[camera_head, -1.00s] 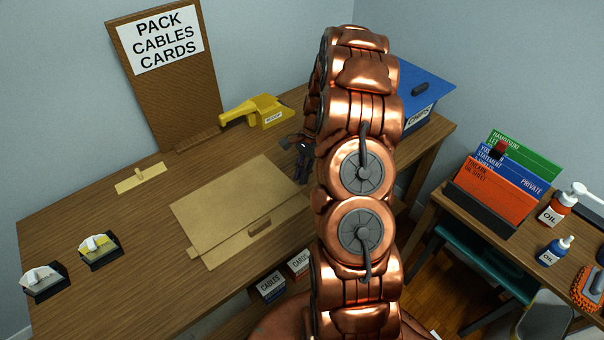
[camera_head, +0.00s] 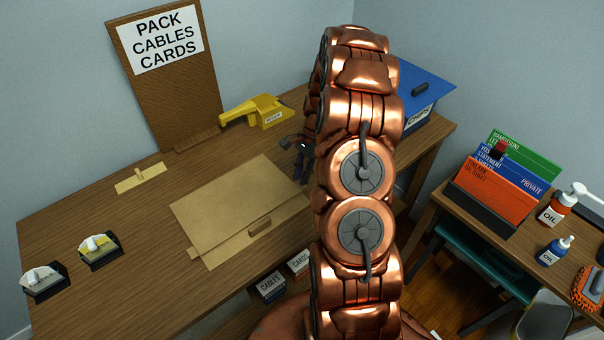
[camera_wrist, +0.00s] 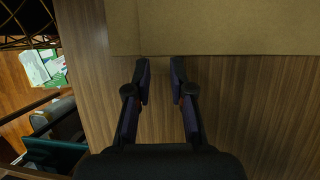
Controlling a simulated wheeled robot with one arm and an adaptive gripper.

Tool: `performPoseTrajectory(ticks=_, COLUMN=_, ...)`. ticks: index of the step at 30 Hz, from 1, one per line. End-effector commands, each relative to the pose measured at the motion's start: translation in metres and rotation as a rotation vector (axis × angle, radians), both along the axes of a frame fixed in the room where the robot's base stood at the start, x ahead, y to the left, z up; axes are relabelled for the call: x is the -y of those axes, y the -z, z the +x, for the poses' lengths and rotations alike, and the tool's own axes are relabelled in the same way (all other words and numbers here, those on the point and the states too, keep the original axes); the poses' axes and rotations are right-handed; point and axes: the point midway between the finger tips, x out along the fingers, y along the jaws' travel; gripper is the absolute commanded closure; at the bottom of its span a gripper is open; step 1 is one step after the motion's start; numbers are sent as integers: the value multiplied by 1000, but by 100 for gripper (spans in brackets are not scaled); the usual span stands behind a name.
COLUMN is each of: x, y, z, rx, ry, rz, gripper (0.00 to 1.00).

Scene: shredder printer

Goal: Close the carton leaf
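The carton (camera_head: 240,205) lies on the wooden table in the head view, with a broad flat tan panel on top. A narrower front strip has a handle slot (camera_head: 259,226). I cannot tell whether the panel lies fully flush. My gripper (camera_head: 303,148) is just right of the carton's far right corner, partly hidden behind my copper arm. In the wrist view my gripper (camera_wrist: 160,80) is open and empty over bare table, its fingertips close to the carton's edge (camera_wrist: 215,40). I cannot tell whether they touch it.
A yellow tape dispenser (camera_head: 257,113) stands behind the carton. Two small holders (camera_head: 98,249) sit at left. A blue chips box (camera_head: 425,95) is at the right rear. Boxes labelled cables (camera_head: 270,288) and cards (camera_head: 299,262) are below the table's front edge. The table left of the carton is mostly clear.

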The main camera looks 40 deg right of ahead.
Motion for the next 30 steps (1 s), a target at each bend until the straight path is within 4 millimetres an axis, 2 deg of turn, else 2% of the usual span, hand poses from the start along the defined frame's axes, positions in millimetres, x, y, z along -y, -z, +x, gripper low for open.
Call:
performPoseTrajectory(ticks=2, x=0, y=0, z=0, rx=0, ry=0, rz=0, gripper=67)
performPoseTrajectory(ticks=10, x=0, y=0, z=0, rx=0, ry=0, rz=0, gripper=39)
performPoseTrajectory(ticks=22, x=2, y=-4, z=1, rx=1, ry=0, rz=-1, gripper=38)
performPoseTrajectory(ticks=26, x=8, y=-17, z=3, rx=5, ry=1, rz=-4, gripper=38)
performPoseTrajectory(ticks=30, x=19, y=-41, z=7, rx=6, ry=2, rz=-5, gripper=38)
